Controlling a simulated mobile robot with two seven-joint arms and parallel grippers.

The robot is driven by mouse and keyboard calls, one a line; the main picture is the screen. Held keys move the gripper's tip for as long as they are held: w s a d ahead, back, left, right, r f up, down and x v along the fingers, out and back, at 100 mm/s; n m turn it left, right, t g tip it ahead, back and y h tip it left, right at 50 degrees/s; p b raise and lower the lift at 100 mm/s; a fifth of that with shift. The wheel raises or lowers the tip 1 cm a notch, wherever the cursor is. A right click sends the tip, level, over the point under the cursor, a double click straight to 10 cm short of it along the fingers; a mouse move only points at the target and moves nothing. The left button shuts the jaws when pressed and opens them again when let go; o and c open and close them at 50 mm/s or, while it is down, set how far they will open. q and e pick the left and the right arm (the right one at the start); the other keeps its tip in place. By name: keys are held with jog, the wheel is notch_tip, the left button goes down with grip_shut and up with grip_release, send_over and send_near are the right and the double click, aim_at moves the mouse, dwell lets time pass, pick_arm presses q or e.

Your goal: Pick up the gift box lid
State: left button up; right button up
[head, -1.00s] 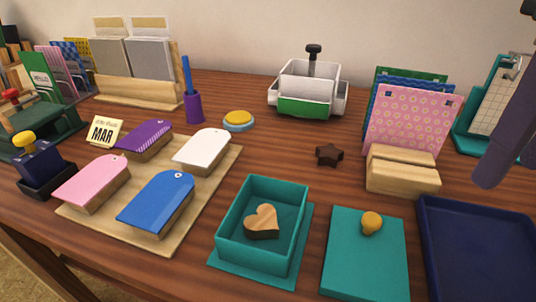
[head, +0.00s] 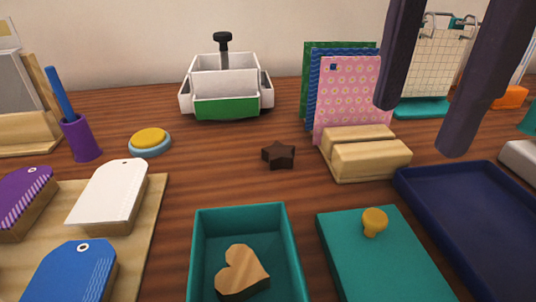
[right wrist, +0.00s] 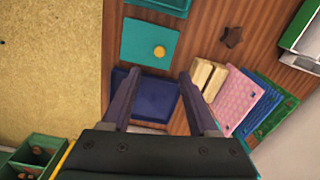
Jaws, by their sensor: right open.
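The gift box lid (head: 350,262) is a flat teal square with a round yellow knob (head: 374,221), lying on the table at the lower right of the head view. It also shows in the right wrist view (right wrist: 137,42). The teal gift box (head: 200,240) stands open to its left with a wooden heart (head: 243,271) inside. My right gripper (head: 418,128) is open and empty, its two dark fingers hanging from the top right, above and to the right of the lid. In the right wrist view the fingers (right wrist: 154,82) point toward the navy tray. My left gripper is not in view.
A navy tray (head: 487,222) lies right of the lid. A wooden holder (head: 372,163) with patterned cards (head: 345,90) stands behind it. A dark star (head: 278,154) lies on the table. Tags on a board (head: 152,215) are at left; a white-green caddy (head: 227,105) stands at the back.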

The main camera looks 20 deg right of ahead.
jog(key=m, duration=0.1)
jog(key=b, duration=0.2)
send_over(377, 215)
jog(key=shift+m, duration=0.4)
notch_tip(377, 215, down, 5)
jog(key=shift+s+d, duration=0.1)
notch_tip(377, 215, down, 5)
jog(key=shift+f+b, duration=0.1)
jog(key=shift+b, duration=0.35)
jog(key=shift+c, duration=0.2)
grip_shut()
